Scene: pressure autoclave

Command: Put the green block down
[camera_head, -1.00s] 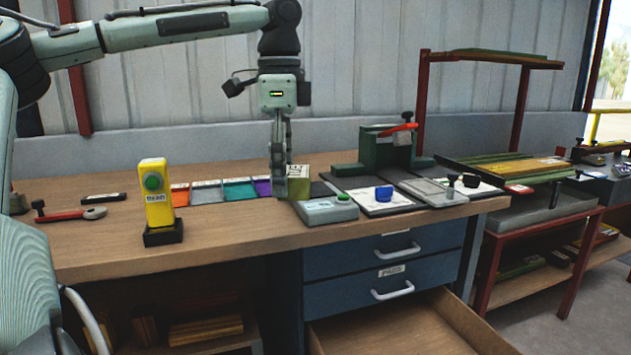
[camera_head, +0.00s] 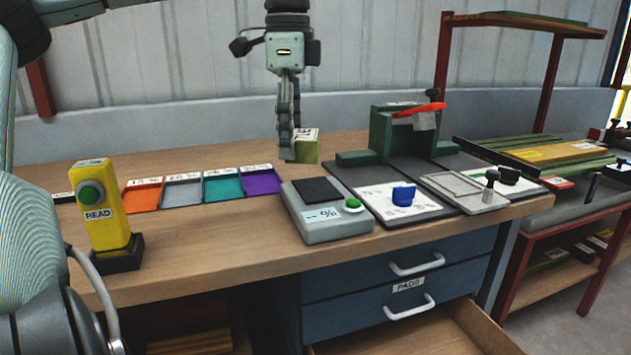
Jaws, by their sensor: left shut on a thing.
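The green block (camera_head: 308,149) is an olive-green cube with a pale, marked top face. It is at the back of the workbench, behind the grey meter with the green button. My left gripper (camera_head: 292,148) points straight down and is shut on the block, with its fingers covering the block's left side. I cannot tell whether the block's underside touches the bench top. My right gripper is not in view.
The grey meter (camera_head: 328,228) has a dark pad on top. Orange, grey, teal and purple trays (camera_head: 223,185) lie to the left. A yellow READ device (camera_head: 100,208) stands front left. A green press (camera_head: 398,133) stands to the right. A drawer (camera_head: 425,335) hangs open below.

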